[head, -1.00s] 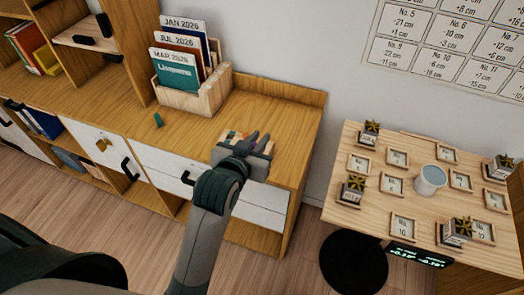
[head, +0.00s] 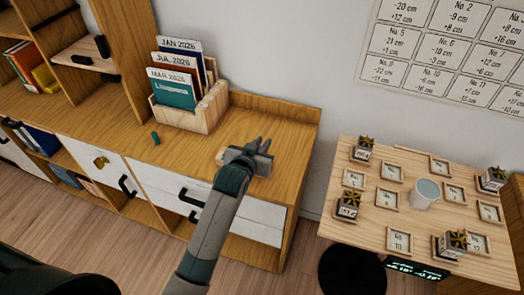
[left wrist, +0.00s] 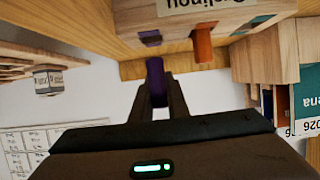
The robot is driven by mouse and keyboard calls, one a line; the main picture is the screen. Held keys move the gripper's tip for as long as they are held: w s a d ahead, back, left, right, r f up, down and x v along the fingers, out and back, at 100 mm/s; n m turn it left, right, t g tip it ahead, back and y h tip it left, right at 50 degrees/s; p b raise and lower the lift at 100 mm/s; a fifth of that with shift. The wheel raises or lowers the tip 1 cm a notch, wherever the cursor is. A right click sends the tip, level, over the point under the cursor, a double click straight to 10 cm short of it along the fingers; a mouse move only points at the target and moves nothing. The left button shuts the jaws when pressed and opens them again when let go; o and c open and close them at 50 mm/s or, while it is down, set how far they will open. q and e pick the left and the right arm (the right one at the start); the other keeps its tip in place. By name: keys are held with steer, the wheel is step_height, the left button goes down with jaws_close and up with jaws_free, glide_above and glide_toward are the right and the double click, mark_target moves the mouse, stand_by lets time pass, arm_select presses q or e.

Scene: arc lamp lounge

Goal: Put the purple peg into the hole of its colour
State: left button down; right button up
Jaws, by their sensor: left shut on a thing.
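The purple peg (left wrist: 155,76) is held between the fingertips of my left gripper (left wrist: 158,92) in the left wrist view. The wooden peg board (left wrist: 185,22) is close by at the top of that view. It has a purple hole (left wrist: 150,38), and an orange peg (left wrist: 203,46) sticks out of it. The held peg appears just short of the purple hole, with a small gap between them. In the head view my left gripper (head: 259,147) is over the cabinet top and hides most of the board. My right gripper is not in view.
A teal peg (head: 155,138) stands on the cabinet top (head: 270,115), left of my gripper. A wooden file holder (head: 205,112) with calendar folders stands behind. A separate table (head: 340,225) at the right bears a white cup (head: 425,195) and several trophies.

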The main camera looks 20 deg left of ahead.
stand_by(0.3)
arm_select(q)
steer(key=shift+f+p, duration=0.4)
steer(key=shift+f, duration=1.6)
steer(key=shift+f, duration=0.15)
steer(key=c, duration=1.7)
jaws_free()
steer(key=b+v, duration=0.1)
steer(key=v, duration=1.1)
steer(key=shift+b, duration=0.3)
